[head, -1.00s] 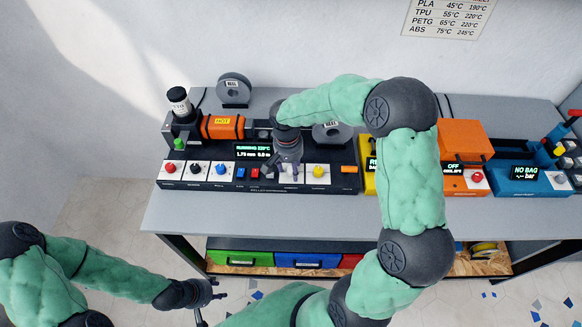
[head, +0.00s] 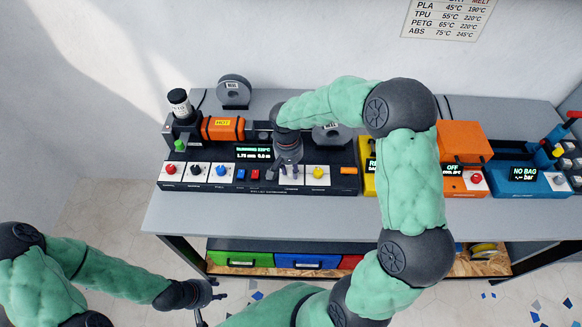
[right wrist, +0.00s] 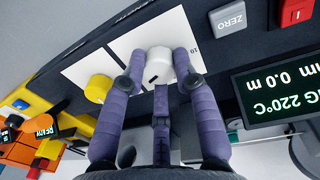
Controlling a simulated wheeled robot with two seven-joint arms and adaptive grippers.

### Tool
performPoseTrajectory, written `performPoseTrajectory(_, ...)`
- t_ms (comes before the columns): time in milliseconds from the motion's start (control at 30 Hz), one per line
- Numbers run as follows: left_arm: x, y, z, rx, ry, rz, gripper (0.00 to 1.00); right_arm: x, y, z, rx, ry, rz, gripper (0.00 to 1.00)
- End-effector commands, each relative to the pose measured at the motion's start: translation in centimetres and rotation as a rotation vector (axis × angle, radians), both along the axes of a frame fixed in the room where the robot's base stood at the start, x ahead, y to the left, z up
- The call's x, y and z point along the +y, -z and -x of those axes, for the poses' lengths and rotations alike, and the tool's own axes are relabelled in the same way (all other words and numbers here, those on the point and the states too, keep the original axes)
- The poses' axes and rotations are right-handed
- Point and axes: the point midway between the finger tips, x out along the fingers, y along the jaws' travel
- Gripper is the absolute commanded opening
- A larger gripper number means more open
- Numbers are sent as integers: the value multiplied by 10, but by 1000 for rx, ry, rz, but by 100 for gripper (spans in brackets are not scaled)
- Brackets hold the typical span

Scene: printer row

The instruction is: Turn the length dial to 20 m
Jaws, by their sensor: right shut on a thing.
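The length dial is a white knob (right wrist: 158,66) on a white plate, seen in the right wrist view, with a "10" mark beside it. My right gripper (right wrist: 160,78) is shut on this knob, its purple fingers around it. In the head view the right gripper (head: 286,170) comes down over the front panel and hides the knob. The display (head: 254,153) reads running 220°C, 1.75 mm and 0.0 m; part of it shows in the right wrist view (right wrist: 280,92). My left gripper (head: 213,292) is empty and open, low in front of the bench.
A yellow knob (right wrist: 98,88) sits beside the white one, and a grey ZERO button (right wrist: 229,17) and a red button (right wrist: 296,11) are on the other side. Red, black and blue knobs line the panel's left. The orange hot barrel (head: 222,128) lies behind.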

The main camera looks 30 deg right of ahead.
Motion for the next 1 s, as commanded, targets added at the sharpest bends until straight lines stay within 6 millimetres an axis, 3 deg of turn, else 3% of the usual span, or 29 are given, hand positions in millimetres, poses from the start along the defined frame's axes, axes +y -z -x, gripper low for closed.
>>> performPoseTrajectory(1000, 0, -36, 0, 0, 0, 0, 40, 0, 0, 4, 6, -936, -3, 0)
